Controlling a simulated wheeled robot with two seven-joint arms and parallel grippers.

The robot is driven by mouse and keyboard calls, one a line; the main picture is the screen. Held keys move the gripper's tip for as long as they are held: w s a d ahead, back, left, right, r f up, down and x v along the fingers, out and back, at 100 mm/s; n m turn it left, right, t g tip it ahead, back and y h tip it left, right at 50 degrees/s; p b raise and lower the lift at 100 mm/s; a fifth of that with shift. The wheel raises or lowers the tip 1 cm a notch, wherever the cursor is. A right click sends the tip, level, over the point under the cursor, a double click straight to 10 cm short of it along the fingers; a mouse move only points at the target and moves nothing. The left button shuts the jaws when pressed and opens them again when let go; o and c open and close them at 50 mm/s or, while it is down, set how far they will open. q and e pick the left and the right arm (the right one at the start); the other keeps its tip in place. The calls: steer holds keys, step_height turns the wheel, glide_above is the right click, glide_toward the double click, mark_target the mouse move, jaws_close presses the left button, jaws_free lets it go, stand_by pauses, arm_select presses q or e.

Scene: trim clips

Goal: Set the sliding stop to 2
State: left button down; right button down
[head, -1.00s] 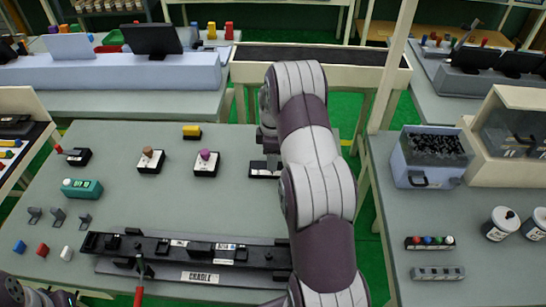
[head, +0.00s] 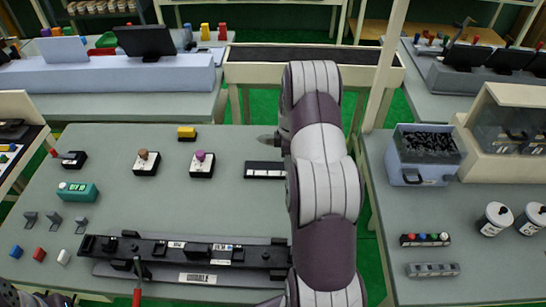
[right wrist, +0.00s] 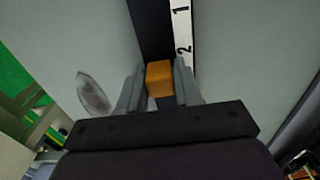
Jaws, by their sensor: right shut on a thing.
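The sliding stop is an orange block (right wrist: 159,80) in the right wrist view, on a dark rail (right wrist: 150,25) beside a white scale strip (right wrist: 182,30). The strip shows 1 farther up and 2 close beside the block, slightly above it in the picture; the exact alignment is hard to tell. My right gripper (right wrist: 158,72) is shut on the block, one finger on each side. In the head view, the rail's left part (head: 264,170) shows on the table; my right arm hides its right part, the stop and the gripper's fingers. My left gripper is not clearly seen.
Two knob boxes (head: 147,162) (head: 202,165) and a yellow-topped block (head: 187,133) stand left of the rail. A long dark fixture (head: 180,250) lies at the table's front. A teal device (head: 77,191) is at the left. A second table (head: 390,240) stands right.

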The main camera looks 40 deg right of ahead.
steer(key=shift+s+d+r, duration=0.1)
steer(key=shift+s+d, duration=0.35)
steer(key=shift+d, duration=0.2)
steer(key=c, duration=0.8)
jaws_free()
steer(key=shift+c, duration=0.2)
step_height(320, 180, up, 13)
steer(key=p, duration=0.1)
